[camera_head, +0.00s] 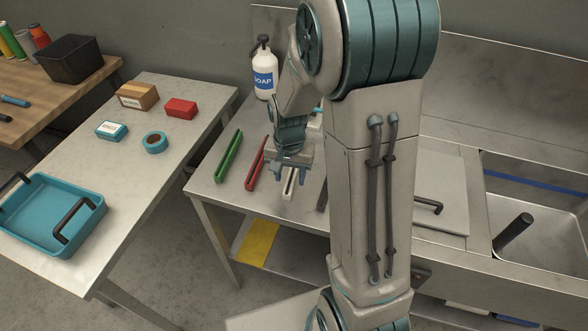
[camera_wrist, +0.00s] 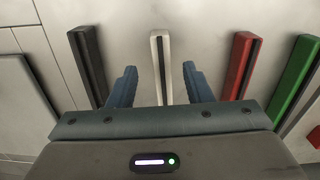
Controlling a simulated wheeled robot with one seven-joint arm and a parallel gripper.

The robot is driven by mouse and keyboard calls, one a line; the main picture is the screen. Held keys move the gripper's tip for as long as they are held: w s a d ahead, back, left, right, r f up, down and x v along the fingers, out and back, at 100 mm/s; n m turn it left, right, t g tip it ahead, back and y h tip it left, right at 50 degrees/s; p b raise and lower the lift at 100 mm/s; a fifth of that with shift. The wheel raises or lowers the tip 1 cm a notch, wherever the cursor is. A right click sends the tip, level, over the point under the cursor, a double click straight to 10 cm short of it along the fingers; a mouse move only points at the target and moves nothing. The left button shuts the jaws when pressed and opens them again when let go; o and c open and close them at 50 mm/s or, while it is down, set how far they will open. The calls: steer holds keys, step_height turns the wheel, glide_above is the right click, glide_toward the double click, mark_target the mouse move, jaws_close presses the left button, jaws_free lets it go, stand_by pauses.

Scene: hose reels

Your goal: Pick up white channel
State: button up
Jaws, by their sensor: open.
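The white channel (camera_wrist: 154,62) lies on the steel bench, a narrow bar with a dark slot along it. In the wrist view it lies between the two fingers of my gripper (camera_wrist: 160,85), with a gap on each side. Its near end is hidden behind my gripper body. In the head view only a short part of the white channel (camera_head: 289,188) shows below my gripper (camera_head: 288,177). My gripper is open, and nothing is held in it.
A red channel (camera_head: 256,165) and a green channel (camera_head: 230,155) lie left of it in the head view. A black channel (camera_wrist: 88,65) lies on its other side. A soap bottle (camera_head: 264,72) stands behind; a sink (camera_head: 540,215) is at right.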

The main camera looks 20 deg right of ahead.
mark_target(290, 183)
steer(key=shift+w+f, duration=0.15)
steer(key=shift+f, duration=0.7)
steer(key=shift+w+f, duration=0.1)
steer(key=shift+f, duration=0.75)
steer(key=shift+c, duration=0.3)
steer(key=c, duration=0.9)
